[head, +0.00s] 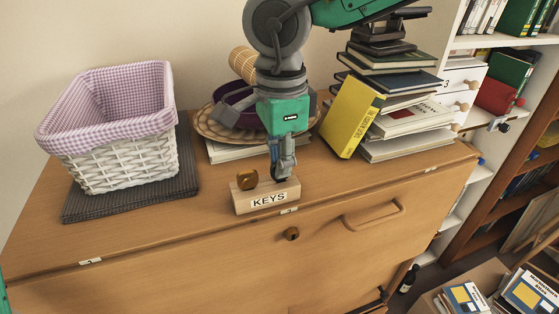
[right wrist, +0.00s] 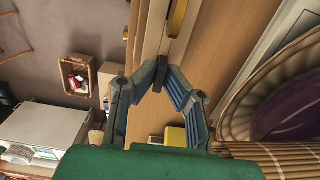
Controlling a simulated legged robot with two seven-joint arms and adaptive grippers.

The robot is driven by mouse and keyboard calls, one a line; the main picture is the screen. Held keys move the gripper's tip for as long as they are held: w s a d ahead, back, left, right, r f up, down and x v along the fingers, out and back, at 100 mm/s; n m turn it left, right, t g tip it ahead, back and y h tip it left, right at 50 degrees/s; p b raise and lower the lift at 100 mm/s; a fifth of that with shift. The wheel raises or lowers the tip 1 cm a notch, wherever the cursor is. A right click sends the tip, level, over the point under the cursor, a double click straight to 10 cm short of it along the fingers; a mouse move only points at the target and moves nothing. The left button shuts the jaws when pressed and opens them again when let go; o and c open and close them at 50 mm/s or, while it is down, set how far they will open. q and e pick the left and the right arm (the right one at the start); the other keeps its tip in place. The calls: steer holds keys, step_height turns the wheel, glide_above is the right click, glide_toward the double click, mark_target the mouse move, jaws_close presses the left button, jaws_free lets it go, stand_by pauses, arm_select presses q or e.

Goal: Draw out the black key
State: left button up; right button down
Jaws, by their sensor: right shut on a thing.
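The wooden key block (head: 266,198) with the label KEYS stands on the front part of the bureau top. A brass-coloured key head (head: 247,179) sticks up from its left part; it also shows in the right wrist view (right wrist: 177,18). My right gripper (head: 281,172) points down over the block's right part, its fingers shut on the black key. In the right wrist view the fingertips (right wrist: 159,84) meet at the dark key head (right wrist: 161,66). The key's lower part is hidden, so I cannot tell how deep it sits. My left gripper is not in view.
A white basket with checked lining (head: 115,150) stands left on a dark mat (head: 80,207). A wicker tray (head: 210,128) lies behind my gripper. A yellow book (head: 352,118) leans on book stacks at right. The bureau front has a small knob (head: 291,233) and a handle (head: 373,217).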

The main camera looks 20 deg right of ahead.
steer(key=shift+r+p, duration=0.55)
steer(key=shift+r, duration=2.25)
steer(key=shift+s, duration=0.1)
